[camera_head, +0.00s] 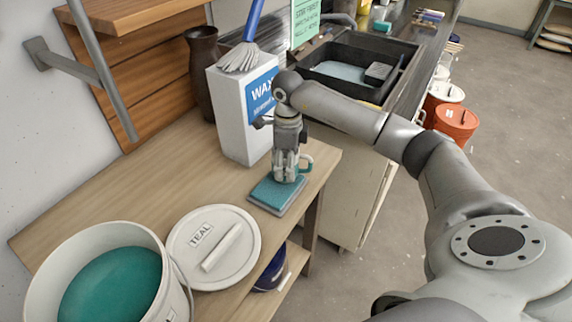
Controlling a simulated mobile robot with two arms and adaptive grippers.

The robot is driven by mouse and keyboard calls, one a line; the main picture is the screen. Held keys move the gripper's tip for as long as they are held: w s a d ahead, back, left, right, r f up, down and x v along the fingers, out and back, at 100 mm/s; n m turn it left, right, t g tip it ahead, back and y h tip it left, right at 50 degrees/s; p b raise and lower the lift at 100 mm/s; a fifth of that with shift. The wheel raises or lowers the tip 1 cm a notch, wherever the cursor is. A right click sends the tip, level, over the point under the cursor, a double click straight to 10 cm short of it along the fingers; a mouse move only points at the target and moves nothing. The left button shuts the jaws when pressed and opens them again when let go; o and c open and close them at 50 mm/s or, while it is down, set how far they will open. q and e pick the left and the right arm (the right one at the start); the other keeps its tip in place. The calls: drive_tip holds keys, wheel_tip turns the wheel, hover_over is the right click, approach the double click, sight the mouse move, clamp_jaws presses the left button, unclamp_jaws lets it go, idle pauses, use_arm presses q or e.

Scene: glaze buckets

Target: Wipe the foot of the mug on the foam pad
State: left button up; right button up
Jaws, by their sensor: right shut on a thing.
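The mug (304,163) shows as a teal and pale piece with its handle out to the right, mostly hidden behind my fingers. My right gripper (287,172) points down and is shut on the mug. The mug is right over the foam pad (264,194), a teal pad in a grey tray near the table's right edge. The mug's foot appears to be at the pad's surface, but I cannot tell whether it touches. My left gripper is not in view.
An open bucket of teal glaze (42,262) and its lid marked TEAL (240,222) are at the front left. A white WAX box (228,130) with a brush stands behind the pad, beside a dark vase (203,70). A black sink (345,88) is further back.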

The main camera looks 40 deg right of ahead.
wheel_tip(320, 180, up, 7)
drive_tip(key=p, duration=0.4)
idle(0.4)
idle(0.5)
